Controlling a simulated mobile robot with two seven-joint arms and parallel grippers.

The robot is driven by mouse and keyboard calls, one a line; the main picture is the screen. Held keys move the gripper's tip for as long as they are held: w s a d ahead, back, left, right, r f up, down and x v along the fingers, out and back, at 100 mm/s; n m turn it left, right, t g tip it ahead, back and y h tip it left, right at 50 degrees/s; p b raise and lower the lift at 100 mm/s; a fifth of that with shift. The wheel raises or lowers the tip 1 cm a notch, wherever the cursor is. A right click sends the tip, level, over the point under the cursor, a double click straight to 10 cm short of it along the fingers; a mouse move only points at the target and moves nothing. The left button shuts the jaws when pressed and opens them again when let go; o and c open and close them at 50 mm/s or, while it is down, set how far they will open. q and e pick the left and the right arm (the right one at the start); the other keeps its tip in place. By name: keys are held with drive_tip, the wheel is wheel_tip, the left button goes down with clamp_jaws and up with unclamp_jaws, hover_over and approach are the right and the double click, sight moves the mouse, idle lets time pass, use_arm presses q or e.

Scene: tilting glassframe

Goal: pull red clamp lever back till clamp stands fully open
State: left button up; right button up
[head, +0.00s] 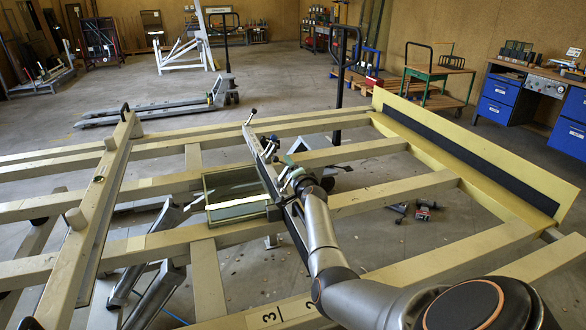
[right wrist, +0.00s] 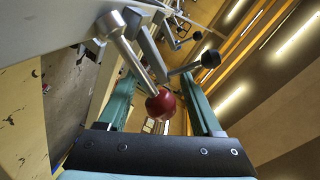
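The red ball knob (right wrist: 160,104) of the clamp lever shows in the right wrist view, at the end of a grey metal shaft (right wrist: 138,62). My right gripper (right wrist: 160,80) is open. Its two teal fingers stand apart on either side of the knob, with a visible gap to each. In the head view my right gripper (head: 291,170) is at the long metal clamp rail (head: 263,160), beside the glass frame (head: 238,211). The red knob cannot be made out there. My left gripper is not in view.
A second lever with a black knob (right wrist: 210,58) stands close right of the red one. Another black-knobbed lever (head: 252,114) is at the rail's far end. Pale beams (head: 395,190) of the tilting table surround the rail. A padded yellow fence (head: 480,150) runs along the right.

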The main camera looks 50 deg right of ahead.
drive_tip(key=shift+s, duration=0.1)
drive_tip(key=p+v, duration=0.4)
drive_tip(key=v, duration=0.8)
drive_tip(key=shift+s, duration=0.15)
drive_tip(key=shift+a, duration=0.1)
idle(0.5)
